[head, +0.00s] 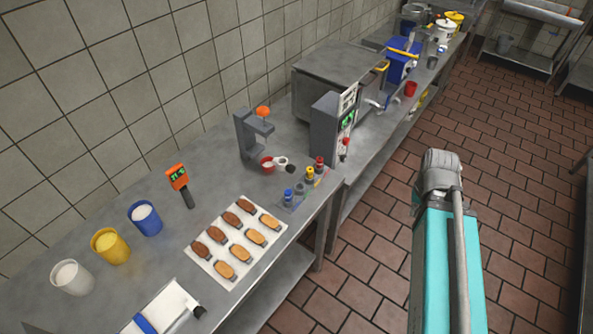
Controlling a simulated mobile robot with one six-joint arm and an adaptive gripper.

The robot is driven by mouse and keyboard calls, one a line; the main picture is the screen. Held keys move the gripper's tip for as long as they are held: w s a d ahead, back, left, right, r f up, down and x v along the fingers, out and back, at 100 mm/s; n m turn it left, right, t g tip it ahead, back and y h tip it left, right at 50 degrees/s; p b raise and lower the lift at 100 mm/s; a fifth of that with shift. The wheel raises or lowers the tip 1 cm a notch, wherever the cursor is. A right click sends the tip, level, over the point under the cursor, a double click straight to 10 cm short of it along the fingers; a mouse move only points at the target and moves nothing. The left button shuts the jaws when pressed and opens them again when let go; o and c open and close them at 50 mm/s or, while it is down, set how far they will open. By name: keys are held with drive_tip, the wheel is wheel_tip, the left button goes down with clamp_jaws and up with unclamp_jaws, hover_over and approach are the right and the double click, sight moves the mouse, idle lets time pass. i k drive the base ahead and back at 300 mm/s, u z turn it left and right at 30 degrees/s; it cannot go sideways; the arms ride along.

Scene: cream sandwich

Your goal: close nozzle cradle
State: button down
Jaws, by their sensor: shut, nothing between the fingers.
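No part is clearly recognisable as the nozzle cradle, so I cannot tell whether it is open or closed. A grey upright stand (246,141) with an orange knob (263,112) is on the steel counter. Beside its foot lie a small red-rimmed cup (267,164), a white ring (281,161) and a small dark round piece. Several small nozzle-like pieces with blue, grey, yellow and red tops stand in a row near the counter's front edge, among them a yellow one (309,174). My gripper is not in view; a turquoise and grey part of my own body fills the lower right.
A white sheet (204,267) holds rows of brown and golden sandwich pieces. Blue (145,219), yellow (110,246) and white (72,277) tubs stand left. A grey machine with a green display (335,128) and a blue machine (402,66) stand farther back. The tiled floor (385,190) is clear.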

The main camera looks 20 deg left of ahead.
sight(282, 162)
drive_tip(key=u, duration=0.05)
drive_tip(key=k, duration=1.3)
drive_tip(key=u, duration=1.05)
drive_tip(key=i, duration=1)
drive_tip(key=z, duration=0.05)
